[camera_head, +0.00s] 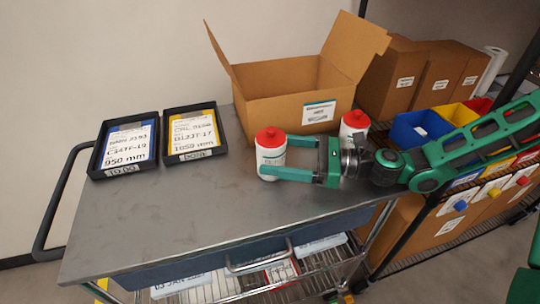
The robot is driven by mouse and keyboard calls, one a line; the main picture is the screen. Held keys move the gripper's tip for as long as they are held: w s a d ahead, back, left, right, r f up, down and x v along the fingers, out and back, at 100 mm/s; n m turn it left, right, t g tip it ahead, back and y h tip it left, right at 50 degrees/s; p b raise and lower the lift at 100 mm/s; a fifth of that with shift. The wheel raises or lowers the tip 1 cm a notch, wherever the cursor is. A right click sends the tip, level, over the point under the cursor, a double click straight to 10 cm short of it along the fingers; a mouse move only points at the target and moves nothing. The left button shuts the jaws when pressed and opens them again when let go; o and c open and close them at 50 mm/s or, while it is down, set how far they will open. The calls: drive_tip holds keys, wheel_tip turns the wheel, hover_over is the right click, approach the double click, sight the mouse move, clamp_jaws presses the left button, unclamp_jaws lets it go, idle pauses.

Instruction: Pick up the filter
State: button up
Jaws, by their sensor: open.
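A white cylinder with a red cap, which looks like the filter (270,157), stands upright on the grey cart top. A second, similar white cylinder with a red cap (354,123) stands further back, partly hidden behind my gripper. My green gripper (276,157) reaches in from the right with its fingers pointing left. It is open, with the nearer filter between its fingers. The near finger crosses in front of the filter's lower part, and the far finger passes behind its right side. I cannot tell whether either finger touches it.
An open cardboard box (285,105) stands close behind the nearer filter. Two black trays with labelled cards (125,145) (194,134) lie at the back left. Closed brown boxes (400,78) and coloured bins (420,128) are at the right. The cart top's front left is clear.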

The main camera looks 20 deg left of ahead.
drive_tip(key=shift+s+a+r, duration=0.1)
drive_tip(key=shift+s+a, duration=0.05)
drive_tip(key=shift+a, duration=2.7)
drive_tip(key=shift+c, duration=0.6)
drive_tip(key=c, duration=1.5)
